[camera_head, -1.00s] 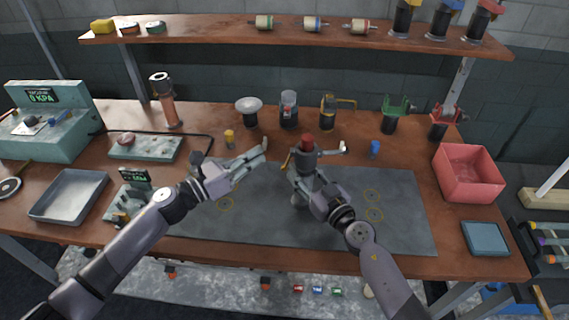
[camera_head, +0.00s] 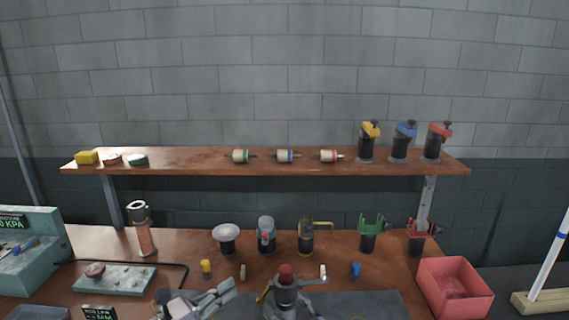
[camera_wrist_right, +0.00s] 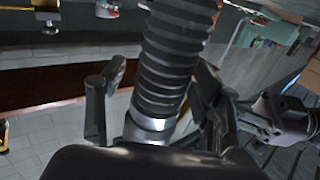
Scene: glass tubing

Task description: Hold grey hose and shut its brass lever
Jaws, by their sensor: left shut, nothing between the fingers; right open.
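The grey hose shows in the right wrist view as a dark ribbed tube (camera_wrist_right: 175,60) with a silver collar (camera_wrist_right: 150,128). In the head view a red-topped dark grey piece (camera_head: 286,275) stands between my right gripper's fingers; I cannot tell whether it is the hose's end. A small brass-coloured piece (camera_head: 265,291), perhaps the lever, is at its left; its position is unclear. My right gripper (camera_wrist_right: 155,90) is open, with one finger on each side of the hose. My left gripper (camera_head: 236,281) is shut and empty, left of the red-topped piece. The hose's lower part is hidden.
A yellow piece (camera_head: 206,268) and a blue piece (camera_head: 355,270) stand on the bench near the grippers. Behind are a white funnel-like dish (camera_head: 227,232) and several dark holders. A red bin (camera_head: 454,288) is at the right. The shelf (camera_head: 200,168) holds more parts.

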